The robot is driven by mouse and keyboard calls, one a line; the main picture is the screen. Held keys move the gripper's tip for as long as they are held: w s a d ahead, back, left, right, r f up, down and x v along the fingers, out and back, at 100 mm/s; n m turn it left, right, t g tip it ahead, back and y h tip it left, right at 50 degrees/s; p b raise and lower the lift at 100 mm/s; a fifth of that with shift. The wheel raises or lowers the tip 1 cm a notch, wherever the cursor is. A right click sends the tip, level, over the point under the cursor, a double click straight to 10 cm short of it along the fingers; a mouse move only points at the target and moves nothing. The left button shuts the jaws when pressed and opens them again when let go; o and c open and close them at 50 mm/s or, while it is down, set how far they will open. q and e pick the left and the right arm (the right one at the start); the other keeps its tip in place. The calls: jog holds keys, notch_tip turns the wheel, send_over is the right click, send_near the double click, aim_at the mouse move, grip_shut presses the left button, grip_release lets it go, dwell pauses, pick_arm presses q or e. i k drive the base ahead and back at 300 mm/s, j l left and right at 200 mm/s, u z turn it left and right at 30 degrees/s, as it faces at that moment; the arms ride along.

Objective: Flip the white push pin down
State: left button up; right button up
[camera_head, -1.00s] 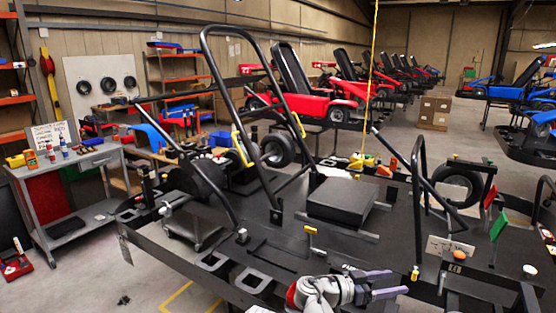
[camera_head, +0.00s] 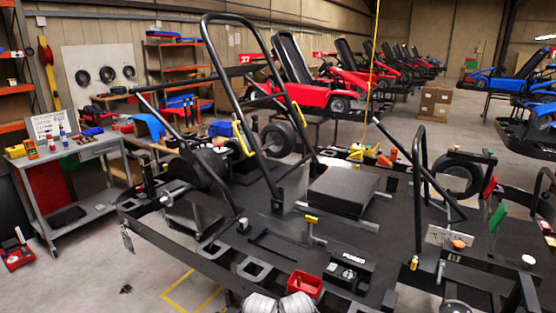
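A small white knob (camera_head: 528,260), which looks like the white push pin, stands near the right end of the black kart stand (camera_head: 165,228). It is too small to tell whether it is up or down. Neither gripper's fingers show in the head view. Nothing visible touches the white knob.
An orange knob (camera_head: 459,244), a yellow pin (camera_head: 413,262) and a green flag-like plate (camera_head: 497,216) stand near the white knob. Black tubes (camera_head: 421,185) rise beside them. A red open box (camera_head: 304,284) sits at the front. A grey tool cart (camera_head: 90,205) stands left.

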aim_at(527, 259)
jog(key=z, duration=1.45)
